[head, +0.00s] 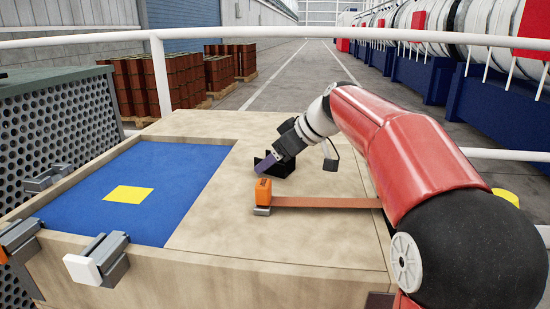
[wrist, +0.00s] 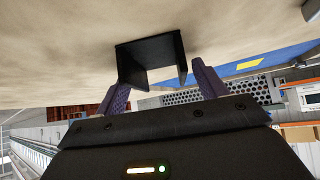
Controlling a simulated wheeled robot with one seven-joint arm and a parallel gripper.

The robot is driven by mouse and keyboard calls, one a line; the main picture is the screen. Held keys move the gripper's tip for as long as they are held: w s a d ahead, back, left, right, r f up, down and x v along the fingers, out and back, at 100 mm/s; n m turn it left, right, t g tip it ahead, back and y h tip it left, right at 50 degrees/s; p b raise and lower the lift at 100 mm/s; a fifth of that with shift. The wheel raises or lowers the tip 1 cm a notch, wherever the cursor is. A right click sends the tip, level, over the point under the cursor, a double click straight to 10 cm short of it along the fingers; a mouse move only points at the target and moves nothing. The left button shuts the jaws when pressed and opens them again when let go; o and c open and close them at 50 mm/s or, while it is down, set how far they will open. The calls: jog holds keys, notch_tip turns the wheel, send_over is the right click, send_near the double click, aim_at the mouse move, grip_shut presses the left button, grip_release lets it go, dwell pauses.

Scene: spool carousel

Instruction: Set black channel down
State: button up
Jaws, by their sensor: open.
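The black channel (wrist: 150,58) is a short U-shaped piece. In the wrist view it appears to rest on the tan tabletop, with its open side toward my gripper. My gripper (wrist: 160,88) is open, with one purple finger on either side of the channel; I cannot tell whether either finger touches it. In the head view the channel (head: 284,170) is at the far middle of the table, partly hidden behind my gripper (head: 267,161), which points down to the left. The channel is to the right of the blue area, outside it.
A blue recessed area (head: 150,215) with a yellow square (head: 128,194) fills the table's left. An orange block (head: 263,191) with a brown strap (head: 325,203) lies just in front of the channel. A white rail (head: 100,40) runs behind.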

jog(key=p+v, duration=0.1)
jog(key=v, duration=1.1)
jog(key=shift+d+r, duration=0.1)
